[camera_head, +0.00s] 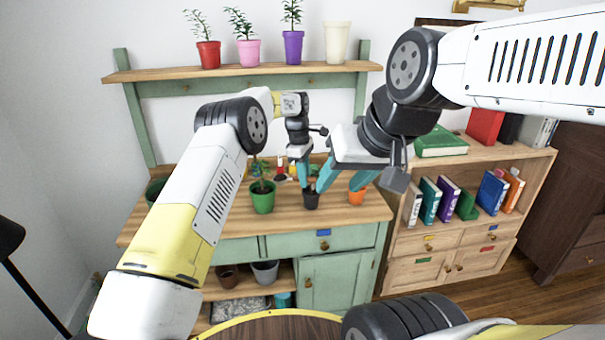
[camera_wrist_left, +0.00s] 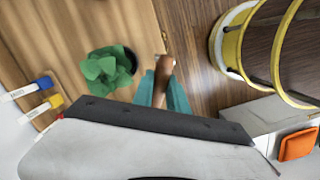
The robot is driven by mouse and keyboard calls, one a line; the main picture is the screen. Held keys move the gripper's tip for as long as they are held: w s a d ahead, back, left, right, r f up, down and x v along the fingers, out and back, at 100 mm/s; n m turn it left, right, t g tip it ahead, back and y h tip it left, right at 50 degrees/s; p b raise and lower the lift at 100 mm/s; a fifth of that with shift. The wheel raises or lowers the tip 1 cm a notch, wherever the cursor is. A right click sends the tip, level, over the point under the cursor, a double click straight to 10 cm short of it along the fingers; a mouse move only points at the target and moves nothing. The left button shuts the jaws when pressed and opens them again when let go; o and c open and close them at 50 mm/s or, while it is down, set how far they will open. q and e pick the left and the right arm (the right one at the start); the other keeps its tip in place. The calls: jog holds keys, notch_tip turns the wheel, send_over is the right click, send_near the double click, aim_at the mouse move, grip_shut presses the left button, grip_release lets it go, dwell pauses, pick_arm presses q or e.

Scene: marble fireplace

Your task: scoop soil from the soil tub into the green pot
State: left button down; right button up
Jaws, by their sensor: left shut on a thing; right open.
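The green pot (camera_head: 262,200) stands on the wooden bench top with a leafy plant above its rim. My left gripper (camera_head: 305,184) is over the bench to the right of the green pot, pointing down, just above a small black pot (camera_head: 311,201). In the left wrist view its teal fingers are shut on a brown handle-like thing (camera_wrist_left: 164,72), whose far end is partly hidden. My right gripper (camera_head: 338,187) is open, its two teal fingers apart, close to the left gripper's right side. I cannot pick out the soil tub for sure.
An orange pot (camera_head: 356,196) stands by the right gripper. A dark green pot (camera_head: 155,190) is at the bench's left end. Potted plants line the upper shelf (camera_head: 240,72). A bookcase (camera_head: 465,225) adjoins on the right. The bench's front strip is mostly clear.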

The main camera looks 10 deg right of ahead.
aim_at(294, 176)
pick_arm(q)
jog(key=shift+w+a+r, duration=0.1)
jog(key=shift+w+a, duration=0.4)
jog(key=shift+a, duration=0.4)
jog(key=shift+w+a+r, duration=0.1)
jog(key=shift+w+a, duration=0.35)
jog(key=shift+a, duration=0.4)
jog(key=shift+s+a+f+t+h, duration=0.15)
jog(key=shift+s+t+h, duration=0.2)
jog(key=shift+t+h, duration=0.25)
jog(key=shift+s+a+f+t+h, duration=0.15)
jog(key=shift+s+t+h, duration=0.2)
jog(key=shift+t, duration=0.45)
jog(key=shift+s+m+t+h, duration=0.15)
jog(key=shift+m+t+h, duration=0.15)
jog(key=shift+t+h, duration=0.75)
jog(key=shift+s+d+f+g+y, duration=0.1)
jog(key=shift+s+d+g+y, duration=0.25)
jog(key=shift+d+g+y, duration=0.6)
jog(key=shift+s+d+g+y, duration=0.35)
jog(key=shift+d+g+y, duration=0.1)
jog(key=shift+d, duration=1.05)
jog(key=shift+s+d+f+g+y, duration=0.1)
jog(key=shift+s+d+g+y, duration=0.25)
jog(key=shift+d+g+y, duration=0.6)
jog(key=shift+s+d+r, duration=0.1)
jog(key=shift+s+d, duration=0.1)
jog(key=shift+d, duration=0.4)
